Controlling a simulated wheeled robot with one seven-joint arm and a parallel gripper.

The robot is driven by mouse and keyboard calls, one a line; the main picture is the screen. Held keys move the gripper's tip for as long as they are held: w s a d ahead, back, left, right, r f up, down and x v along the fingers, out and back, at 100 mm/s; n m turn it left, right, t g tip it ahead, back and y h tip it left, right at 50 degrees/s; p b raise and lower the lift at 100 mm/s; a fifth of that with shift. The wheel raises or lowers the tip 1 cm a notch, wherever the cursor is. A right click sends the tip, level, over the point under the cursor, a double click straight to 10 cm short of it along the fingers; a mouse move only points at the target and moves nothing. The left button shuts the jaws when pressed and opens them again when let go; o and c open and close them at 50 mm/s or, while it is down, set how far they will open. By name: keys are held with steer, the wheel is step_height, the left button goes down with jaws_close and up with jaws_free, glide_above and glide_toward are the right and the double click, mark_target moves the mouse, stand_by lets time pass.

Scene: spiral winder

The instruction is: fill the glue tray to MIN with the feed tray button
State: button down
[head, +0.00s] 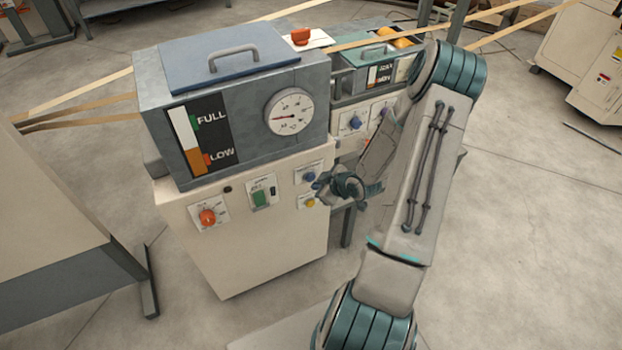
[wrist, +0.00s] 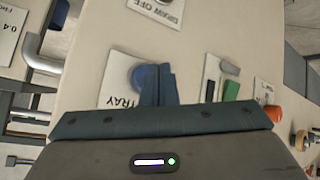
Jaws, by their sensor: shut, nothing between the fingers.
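The blue feed tray button (head: 309,176) is on the right of the cream cabinet's front panel, above a yellow draw off knob (head: 310,202). In the wrist view the button (wrist: 139,78) is partly hidden by my fingers, on a white plate (wrist: 112,92) reading "TRAY". My gripper (head: 320,185) is shut and empty, its tips (wrist: 158,70) at the button; I cannot tell whether they touch it. The glue tray (head: 362,56) is behind, right of the tank, its gauge (head: 379,75) small, with orange low down and a MIN mark; the exact level is unclear.
The grey tank (head: 150,75) has a FULL/LOW gauge (head: 199,138) with orange near LOW, and a round dial (head: 290,111). An orange knob (head: 207,216) and green switch (head: 260,197) share the panel. Paper strips (head: 440,28) cross behind my arm.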

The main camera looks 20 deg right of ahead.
steer(key=shift+w, duration=0.1)
steer(key=shift+w, duration=0.35)
steer(key=shift+w, duration=0.45)
stand_by(1.8)
steer(key=shift+s, duration=0.1)
stand_by(1.2)
steer(key=shift+s+b, duration=0.3)
steer(key=shift+s, duration=0.5)
steer(key=s, duration=0.5)
steer(key=shift+b, duration=0.35)
stand_by(0.9)
